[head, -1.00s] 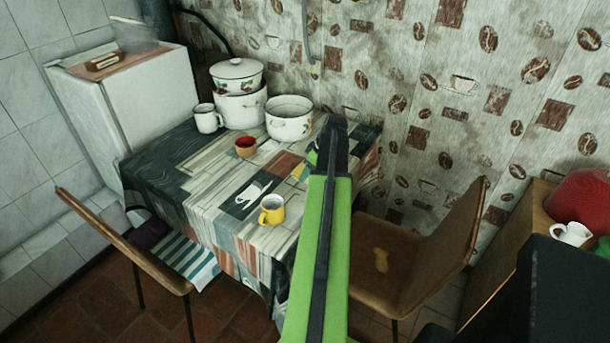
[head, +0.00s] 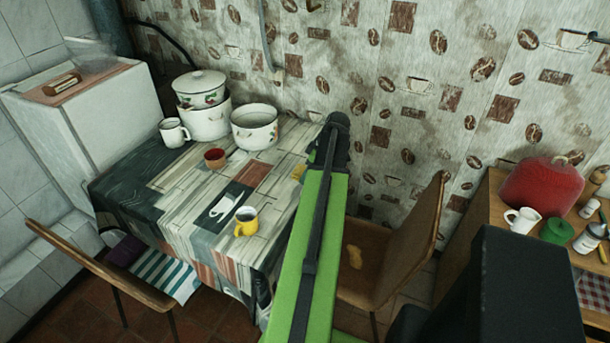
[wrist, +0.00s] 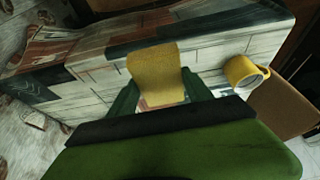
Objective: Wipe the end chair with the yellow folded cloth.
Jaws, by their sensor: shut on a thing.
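The yellow folded cloth (wrist: 155,72) is between the fingers of my gripper (wrist: 160,94) in the wrist view, above the patterned table. A small yellow bit of the cloth (head: 298,171) shows left of my arm in the head view, where my arm hides most of the gripper. The chair at the table's right end (head: 408,238) has a brown back and seat. A yellowish-brown stain (head: 354,256) marks its seat. My arm covers the seat's left part. The gripper is over the table, apart from this chair.
The table (head: 160,218) holds a yellow mug (head: 246,222), a red cup (head: 214,158), a white mug (head: 173,132) and enamel pots (head: 254,128). Another chair (head: 95,262) stands at the left. A shelf with a red container (head: 542,186) is at the right.

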